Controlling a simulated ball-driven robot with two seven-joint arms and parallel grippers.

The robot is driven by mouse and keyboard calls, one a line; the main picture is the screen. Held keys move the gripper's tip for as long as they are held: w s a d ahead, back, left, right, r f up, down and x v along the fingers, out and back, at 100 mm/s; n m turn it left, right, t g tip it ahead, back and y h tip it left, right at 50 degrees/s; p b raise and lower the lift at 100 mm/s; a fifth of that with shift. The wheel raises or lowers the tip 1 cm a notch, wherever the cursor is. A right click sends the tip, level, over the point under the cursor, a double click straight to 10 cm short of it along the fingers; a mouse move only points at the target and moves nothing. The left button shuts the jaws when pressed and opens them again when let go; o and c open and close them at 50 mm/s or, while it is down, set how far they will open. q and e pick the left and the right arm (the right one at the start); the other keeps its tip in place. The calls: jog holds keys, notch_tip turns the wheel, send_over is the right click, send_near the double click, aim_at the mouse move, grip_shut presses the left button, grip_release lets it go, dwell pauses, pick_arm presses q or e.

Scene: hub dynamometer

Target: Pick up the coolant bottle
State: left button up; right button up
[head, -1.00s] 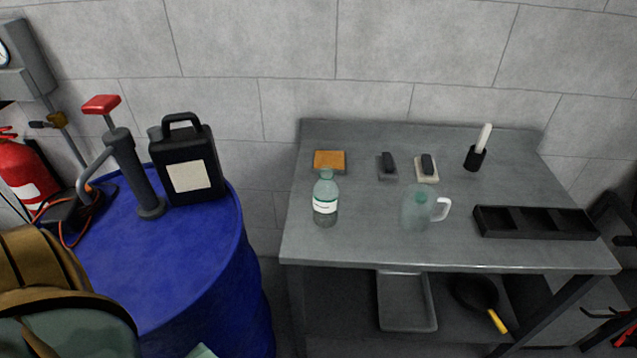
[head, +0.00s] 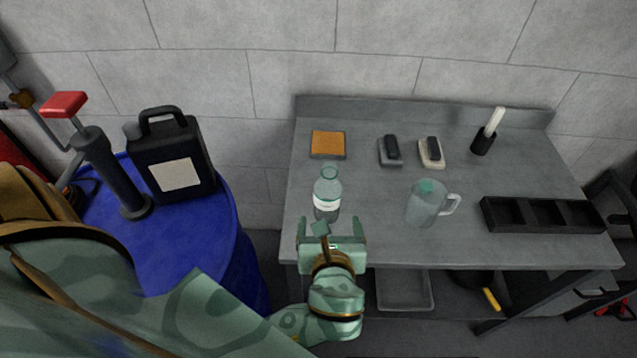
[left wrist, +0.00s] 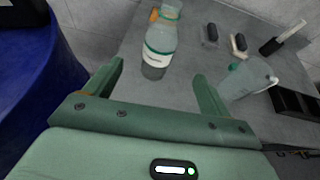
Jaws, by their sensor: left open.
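The coolant bottle (head: 327,194) is a clear greenish bottle with a white label. It stands upright near the front left of the grey workbench (head: 460,249). In the left wrist view the bottle (left wrist: 160,45) stands just beyond the fingertips, roughly between their lines. My left gripper (head: 331,222) is open and empty at the bench's front edge, on the near side of the bottle. Its two green fingers (left wrist: 158,78) are spread apart in the left wrist view. A gap seems to remain between bottle and fingers. My right gripper is not in view.
A clear jug (head: 424,203) with a white handle stands right of the bottle. An orange sponge (head: 328,144) lies behind it. A black divided tray (head: 548,215) sits at the right. A blue drum (head: 205,238) with a black canister (head: 172,158) stands left.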

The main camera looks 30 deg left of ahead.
aim_at(328, 197)
pick_arm(q)
jog(key=b+x, duration=0.2)
jog(key=x, duration=0.8)
jog(key=shift+r, duration=0.15)
jog(key=b+x, duration=0.1)
jog(key=x, duration=0.2)
jog(key=b+x, duration=0.1)
jog(key=x, duration=0.2)
jog(key=shift+w+a+r, duration=0.1)
jog(key=shift+r, duration=0.1)
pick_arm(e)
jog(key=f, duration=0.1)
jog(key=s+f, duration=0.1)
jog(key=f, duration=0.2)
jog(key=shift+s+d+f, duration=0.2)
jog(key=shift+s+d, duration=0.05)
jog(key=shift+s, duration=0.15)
pick_arm(q)
jog(key=shift+r, duration=0.1)
jog(key=shift+c, duration=0.3)
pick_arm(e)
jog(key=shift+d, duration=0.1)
pick_arm(q)
jog(key=c, duration=1.1)
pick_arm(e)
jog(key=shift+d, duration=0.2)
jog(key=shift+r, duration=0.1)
